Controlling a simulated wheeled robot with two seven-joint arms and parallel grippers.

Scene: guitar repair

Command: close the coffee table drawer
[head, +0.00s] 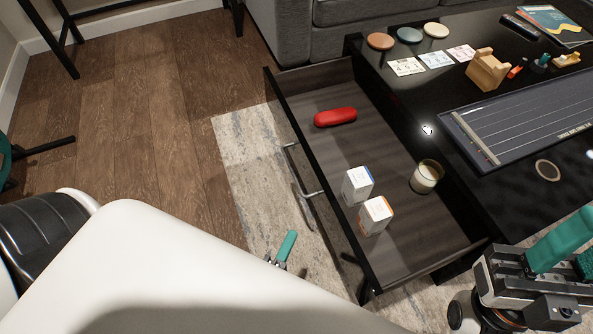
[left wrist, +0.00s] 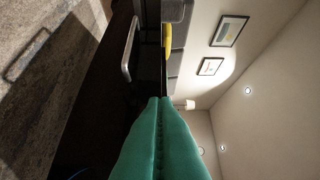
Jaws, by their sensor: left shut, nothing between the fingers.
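The coffee table drawer (head: 398,215) is pulled out from the black coffee table (head: 400,95), with its dark front panel and metal bar handle (head: 303,172) facing the rug. In the left wrist view the handle (left wrist: 129,48) shows above the fingers, beside the dark drawer front (left wrist: 100,100). My left gripper (head: 289,238) is shut and empty, low outside the drawer front and below the handle in the picture, apart from it. Its teal fingers (left wrist: 160,105) meet in the left wrist view. My right gripper (head: 582,240) is by the table's near right side, fingers apart, partly cut off.
In the drawer are a red case (head: 335,117), two small white boxes (head: 357,185) and a candle (head: 426,176). Coasters, cards, a wooden holder (head: 487,70) and a fretboard-like panel (head: 530,120) lie on the table. A grey sofa (head: 340,35) stands behind.

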